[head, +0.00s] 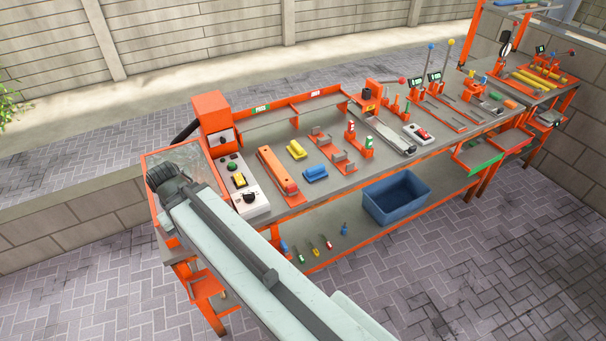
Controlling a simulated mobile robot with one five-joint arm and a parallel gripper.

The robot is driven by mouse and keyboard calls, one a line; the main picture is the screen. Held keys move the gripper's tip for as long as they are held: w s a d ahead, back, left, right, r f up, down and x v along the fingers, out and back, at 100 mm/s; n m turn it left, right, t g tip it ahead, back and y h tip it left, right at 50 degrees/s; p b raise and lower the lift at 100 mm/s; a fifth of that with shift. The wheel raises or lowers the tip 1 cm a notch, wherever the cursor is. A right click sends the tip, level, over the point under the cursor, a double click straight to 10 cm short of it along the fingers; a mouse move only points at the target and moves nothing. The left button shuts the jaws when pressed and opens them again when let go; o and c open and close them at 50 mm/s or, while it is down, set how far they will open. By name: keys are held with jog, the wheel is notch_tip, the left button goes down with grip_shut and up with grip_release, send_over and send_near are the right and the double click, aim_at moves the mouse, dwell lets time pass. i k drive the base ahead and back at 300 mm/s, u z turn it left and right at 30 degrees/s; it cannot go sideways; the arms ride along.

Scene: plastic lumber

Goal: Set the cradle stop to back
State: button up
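A small cradle-like fixture (331,149) with orange and grey supports sits in the middle of the orange-framed workbench (432,150). Two upright orange posts with green and white faces, a rear one (351,132) and a front one (367,143), stand just right of it. I cannot tell which part is the cradle stop or what its setting is; the parts are too small. My arm crosses the picture from the lower right to a dark joint at the bench's left end. My gripper is not visible, and the arm hides part of the bench's left front.
A control box with a black knob (249,199) and an orange machine (212,120) stand at the left. An orange bar (278,171), yellow blocks (297,149) and a blue block (315,173) lie nearby. A blue bin (397,198) sits below. Paving in front is clear.

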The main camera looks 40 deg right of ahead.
aim_at(292, 189)
jog(key=z, duration=2.35)
jog(key=k, duration=0.85)
jog(key=u, duration=0.95)
jog(key=i, duration=1)
jog(key=u, duration=0.05)
